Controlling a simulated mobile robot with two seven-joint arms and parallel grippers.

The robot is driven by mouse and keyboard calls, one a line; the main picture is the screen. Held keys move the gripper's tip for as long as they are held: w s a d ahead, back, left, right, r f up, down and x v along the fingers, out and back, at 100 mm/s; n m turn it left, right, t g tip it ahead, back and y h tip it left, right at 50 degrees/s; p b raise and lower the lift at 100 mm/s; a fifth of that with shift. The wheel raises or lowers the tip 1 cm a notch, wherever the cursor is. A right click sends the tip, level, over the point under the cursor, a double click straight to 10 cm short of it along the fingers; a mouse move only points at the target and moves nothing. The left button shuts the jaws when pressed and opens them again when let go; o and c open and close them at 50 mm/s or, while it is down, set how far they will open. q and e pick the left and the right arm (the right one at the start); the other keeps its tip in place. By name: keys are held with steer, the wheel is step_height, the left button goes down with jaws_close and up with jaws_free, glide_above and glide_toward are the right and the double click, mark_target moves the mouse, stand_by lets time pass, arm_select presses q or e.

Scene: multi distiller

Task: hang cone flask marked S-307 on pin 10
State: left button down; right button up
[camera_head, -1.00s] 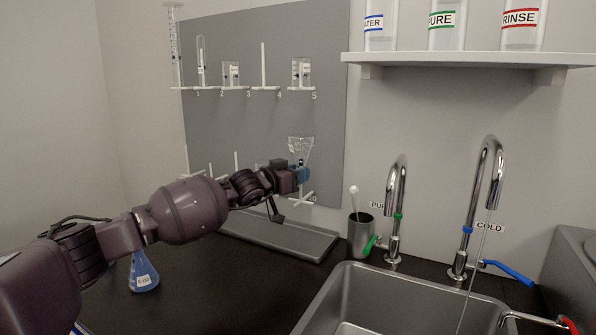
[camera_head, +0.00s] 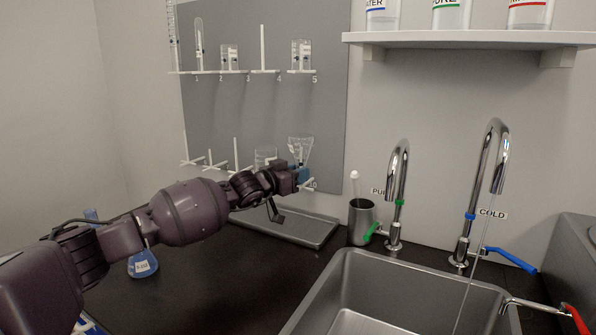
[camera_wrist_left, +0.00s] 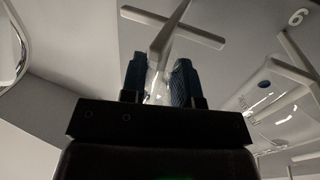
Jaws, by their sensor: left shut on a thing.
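A clear cone flask (camera_head: 301,149) is upside down, wide base up, at the lower right of the grey pegboard in the head view. My left gripper (camera_head: 299,173) has its blue fingers shut on the neck. In the left wrist view the fingers (camera_wrist_left: 163,82) close around the clear neck (camera_wrist_left: 156,86). A white pin (camera_wrist_left: 168,38) with a crossbar runs down to the neck; I cannot tell whether it is inside it. The flask's marking is unreadable here. Beside the gripper is a partly hidden pin label ending in 0 (camera_head: 313,184). My right gripper is out of view.
Another glass vessel (camera_head: 265,156) hangs just left of the gripper. Glassware hangs on the upper pin row. Below is a grey tray (camera_head: 320,237); to the right are a cup (camera_head: 361,222), taps and a sink (camera_head: 400,290).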

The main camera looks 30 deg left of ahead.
arm_select(q)
steer(key=shift+f, duration=1)
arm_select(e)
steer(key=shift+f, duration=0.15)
arm_select(q)
steer(key=c, duration=0.8)
jaws_free()
steer(key=p+v, duration=0.2)
steer(key=v, duration=0.9)
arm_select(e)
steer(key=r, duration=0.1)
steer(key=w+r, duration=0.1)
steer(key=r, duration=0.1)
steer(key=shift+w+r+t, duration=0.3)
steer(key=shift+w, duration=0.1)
